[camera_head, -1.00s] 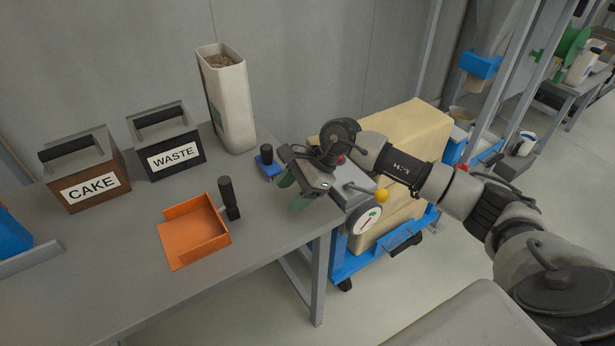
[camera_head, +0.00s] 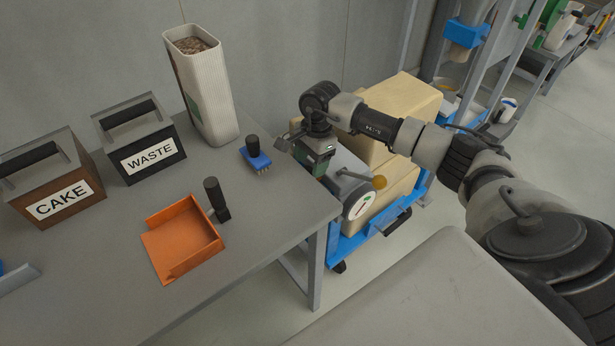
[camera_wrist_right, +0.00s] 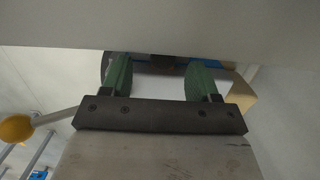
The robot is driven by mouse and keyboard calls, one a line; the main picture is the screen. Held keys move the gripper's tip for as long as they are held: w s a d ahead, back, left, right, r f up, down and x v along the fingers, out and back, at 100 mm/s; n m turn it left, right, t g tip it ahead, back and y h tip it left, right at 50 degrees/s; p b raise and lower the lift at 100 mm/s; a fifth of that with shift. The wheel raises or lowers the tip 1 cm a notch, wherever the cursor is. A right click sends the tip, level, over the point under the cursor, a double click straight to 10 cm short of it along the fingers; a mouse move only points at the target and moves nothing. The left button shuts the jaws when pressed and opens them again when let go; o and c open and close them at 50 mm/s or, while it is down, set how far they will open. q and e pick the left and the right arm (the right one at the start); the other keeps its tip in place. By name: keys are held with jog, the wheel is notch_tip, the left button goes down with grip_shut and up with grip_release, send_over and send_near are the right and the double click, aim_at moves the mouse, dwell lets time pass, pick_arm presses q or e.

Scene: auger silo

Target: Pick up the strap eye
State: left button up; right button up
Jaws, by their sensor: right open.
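I cannot make out a strap eye for certain in either view. In the wrist view the right gripper (camera_wrist_right: 157,66) is open, with a clear gap between the fingers and nothing held. A small dark and bluish part (camera_wrist_right: 165,59) shows beyond the gap, too hidden to name. My left gripper is not in view.
A blue brush (camera_head: 255,157), an orange dustpan (camera_head: 183,243), a waste box (camera_head: 140,140), a cake box (camera_head: 52,180) and a tall sack (camera_head: 205,90) stand on the table. Tan blocks (camera_head: 400,110) sit on a blue cart (camera_head: 372,234). The table's front middle is clear.

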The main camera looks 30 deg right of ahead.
aim_at(308, 168)
jog(key=f, duration=0.3)
jog(key=shift+w+a+f, duration=0.15)
jog(key=shift+a+f, duration=0.2)
jog(key=shift+a, duration=0.05)
jog(key=shift+r, duration=0.1)
jog(key=c, duration=1)
